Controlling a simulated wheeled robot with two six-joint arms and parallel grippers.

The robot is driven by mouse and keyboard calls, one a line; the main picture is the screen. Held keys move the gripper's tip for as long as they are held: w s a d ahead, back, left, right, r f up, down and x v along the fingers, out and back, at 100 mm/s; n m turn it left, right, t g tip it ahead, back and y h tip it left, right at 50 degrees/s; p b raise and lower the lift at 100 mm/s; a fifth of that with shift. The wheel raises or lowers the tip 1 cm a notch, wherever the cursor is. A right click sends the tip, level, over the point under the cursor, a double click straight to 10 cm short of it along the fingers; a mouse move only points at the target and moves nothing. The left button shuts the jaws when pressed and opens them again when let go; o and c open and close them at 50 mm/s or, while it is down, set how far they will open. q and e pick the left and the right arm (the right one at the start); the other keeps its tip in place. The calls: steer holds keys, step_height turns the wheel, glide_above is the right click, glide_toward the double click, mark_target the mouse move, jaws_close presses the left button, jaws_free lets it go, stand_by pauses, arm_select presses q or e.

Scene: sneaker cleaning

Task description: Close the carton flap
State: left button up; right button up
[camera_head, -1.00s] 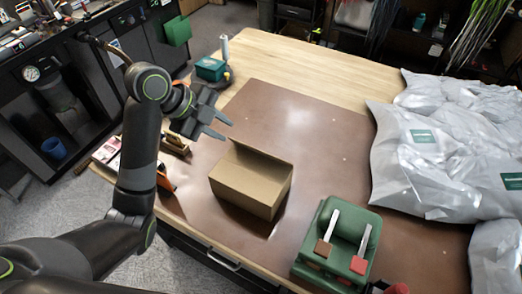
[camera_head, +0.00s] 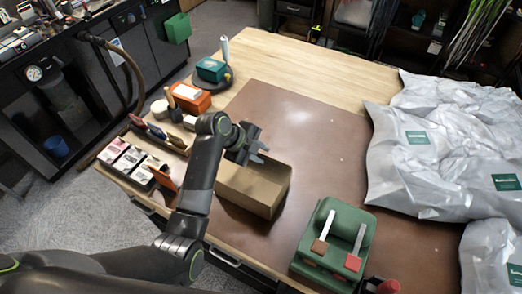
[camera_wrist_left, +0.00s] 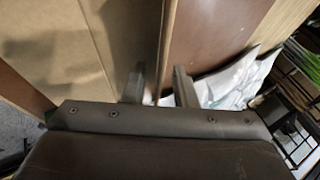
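The brown cardboard carton (camera_head: 250,190) stands on the brown mat, its top partly covered in the head view by my left gripper. My left gripper (camera_head: 262,153) is at the carton's back upper edge, where the raised flap (camera_head: 282,168) shows beside it. In the left wrist view my left gripper (camera_wrist_left: 160,86) has its two fingers apart, and a thin cardboard edge (camera_wrist_left: 166,45) runs between them. A cardboard panel (camera_wrist_left: 125,35) fills the view to the left of that edge. Whether a finger touches the cardboard I cannot tell. My right gripper is not in view.
A green holder (camera_head: 335,240) with two brushes stands right of the carton. Silvery bags (camera_head: 430,150) lie at the right. An orange box (camera_head: 190,98), brushes and a small tray (camera_head: 130,160) line the left edge. The mat (camera_head: 300,115) behind the carton is clear.

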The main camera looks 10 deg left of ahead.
arm_select(q)
steer(key=shift+d+f, duration=0.25)
steer(key=shift+f, duration=0.1)
steer(key=shift+w, duration=0.1)
jaws_close()
steer(key=shift+f, duration=0.15)
steer(key=t+b, duration=0.1)
steer(key=b, duration=0.1)
steer(key=s+f+t+h+b, duration=0.1)
steer(key=t+b, duration=0.1)
steer(key=b, duration=0.1)
steer(key=shift+s+a+f+m, duration=0.1)
steer(key=shift+a+f+m, duration=0.1)
steer(key=shift+m, duration=0.2)
steer(key=shift+s+r+h+b, duration=0.1)
steer(key=shift+r+h+b, duration=0.1)
steer(key=shift+h+b, duration=0.35)
steer(key=shift+a, duration=0.1)
steer(key=shift+c, duration=2.4)
jaws_free()
